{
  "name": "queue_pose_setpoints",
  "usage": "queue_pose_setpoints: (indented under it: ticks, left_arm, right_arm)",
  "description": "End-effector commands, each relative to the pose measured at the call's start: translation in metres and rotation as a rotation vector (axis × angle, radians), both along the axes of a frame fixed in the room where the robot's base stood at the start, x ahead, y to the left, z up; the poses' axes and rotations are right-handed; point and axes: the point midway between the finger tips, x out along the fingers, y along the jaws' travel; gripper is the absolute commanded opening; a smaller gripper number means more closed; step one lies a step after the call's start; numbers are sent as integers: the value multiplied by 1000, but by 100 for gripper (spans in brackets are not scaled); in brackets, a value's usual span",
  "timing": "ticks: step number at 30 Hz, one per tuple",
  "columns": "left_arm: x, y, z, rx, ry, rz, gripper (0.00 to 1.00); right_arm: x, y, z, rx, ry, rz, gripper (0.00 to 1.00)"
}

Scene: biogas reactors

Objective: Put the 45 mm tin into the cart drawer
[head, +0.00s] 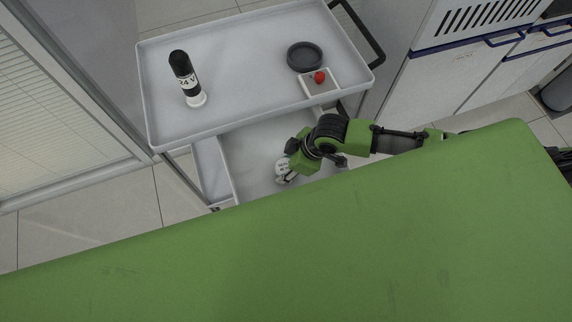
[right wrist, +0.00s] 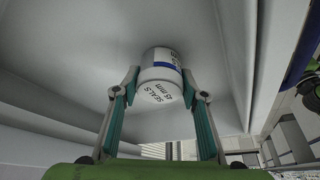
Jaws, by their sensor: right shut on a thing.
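The 45 mm tin (right wrist: 160,68) is a small white cylinder with a blue band; its end reads "SEALS" and "45 mm" in the right wrist view. My right gripper (right wrist: 161,84) is shut on it, one finger on each side. In the head view the tin (head: 282,168) shows as a pale disc, partly covered by my right gripper (head: 287,176). The cart drawer (head: 250,155) is pulled out below the cart's top, and the tin is over or in it. I cannot tell whether the tin touches the drawer floor. My left gripper is not in view.
The cart's top tray (head: 235,75) bears a black-and-white "24 V" cylinder (head: 186,78), a dark round dish (head: 304,56) and a small white square tray (head: 317,91) with a red ball (head: 319,77). A cabinet (head: 440,75) stands at the right. The drawer's left part looks empty.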

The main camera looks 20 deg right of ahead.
Motion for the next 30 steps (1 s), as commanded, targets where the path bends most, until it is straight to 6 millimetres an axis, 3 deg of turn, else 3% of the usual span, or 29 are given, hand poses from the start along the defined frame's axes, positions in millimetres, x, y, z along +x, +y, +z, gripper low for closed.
queue_pose_setpoints:
  ticks: [8,9,10,23,30]
  left_arm:
    - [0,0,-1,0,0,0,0]
    - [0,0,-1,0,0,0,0]
    - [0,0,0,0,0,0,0]
    - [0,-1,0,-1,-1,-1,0]
    - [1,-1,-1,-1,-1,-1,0]
  right_arm:
    - [0,0,-2,1,-1,0,18]
    - [0,0,-1,1,-1,0,47]
    - [0,0,-1,1,-1,0,55]
    - [0,-2,4,0,-1,0,56]
    - [-8,-15,42,1,-4,1,56]
